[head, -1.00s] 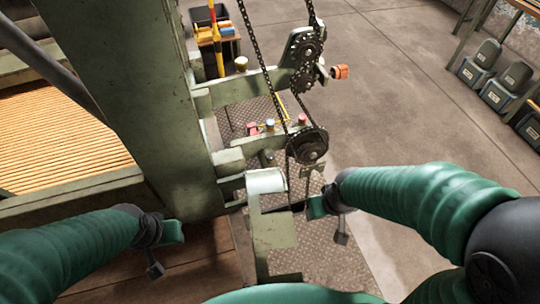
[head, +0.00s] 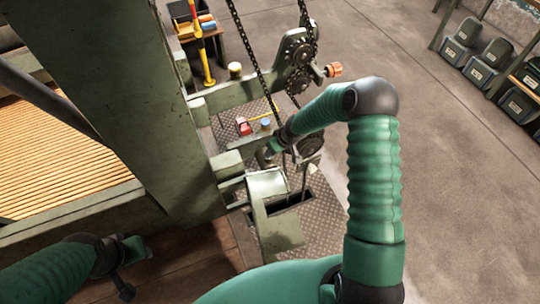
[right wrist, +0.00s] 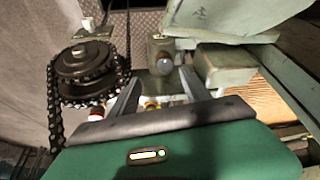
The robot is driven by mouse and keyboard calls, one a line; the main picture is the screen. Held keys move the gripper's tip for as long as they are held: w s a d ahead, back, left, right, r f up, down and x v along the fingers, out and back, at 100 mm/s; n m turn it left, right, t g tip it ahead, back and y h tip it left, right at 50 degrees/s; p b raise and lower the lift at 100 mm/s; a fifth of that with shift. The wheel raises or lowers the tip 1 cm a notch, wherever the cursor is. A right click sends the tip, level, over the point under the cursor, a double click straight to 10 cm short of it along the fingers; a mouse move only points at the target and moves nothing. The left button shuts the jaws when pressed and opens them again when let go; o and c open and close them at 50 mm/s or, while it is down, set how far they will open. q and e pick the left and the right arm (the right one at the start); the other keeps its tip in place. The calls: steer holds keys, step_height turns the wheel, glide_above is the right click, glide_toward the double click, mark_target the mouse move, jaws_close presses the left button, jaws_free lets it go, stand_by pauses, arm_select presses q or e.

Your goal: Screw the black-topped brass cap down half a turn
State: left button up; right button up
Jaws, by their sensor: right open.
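A brass-coloured cap (head: 235,70) stands upright on the upper green beam in the head view. A blue-topped cap (head: 266,123) stands lower, near the lower beam. My right gripper (head: 274,148) is beside the lower sprocket, its fingers partly hidden by the arm. In the right wrist view my right gripper (right wrist: 158,84) is open, with nothing gripped. A grey rounded knob (right wrist: 164,65) lies just beyond the fingertips, and a small brass-coloured part shows low between the fingers. My left gripper (head: 128,262) is at the lower left, away from the caps.
A chain and lower sprocket (right wrist: 85,70) are close beside my right gripper. An orange knob (head: 333,70) is up right of it. A green block (right wrist: 226,70) is right of the grey knob. The floor at right is open, with several grey bins (head: 478,65) beyond.

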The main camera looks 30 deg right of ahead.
steer(key=x, duration=0.2)
steer(key=a+x, duration=0.1)
steer(key=x, duration=0.4)
steer(key=shift+a, duration=0.3)
steer(key=shift+w+f, duration=0.15)
steer(key=shift+f, duration=0.2)
steer(key=shift+w+d+f, duration=0.1)
steer(key=shift+d+f, duration=0.2)
steer(key=shift+f, duration=0.05)
steer(key=shift+d, duration=0.25)
steer(key=shift+c, duration=1.8)
steer(key=shift+a+r, duration=0.1)
steer(key=shift+a, duration=0.25)
steer(key=c, duration=0.7)
steer(key=shift+w, duration=0.1)
jaws_close()
arm_select(q)
steer(key=shift+a+f, duration=0.35)
steer(key=shift+a, duration=0.25)
arm_select(e)
steer(key=shift+d, duration=0.1)
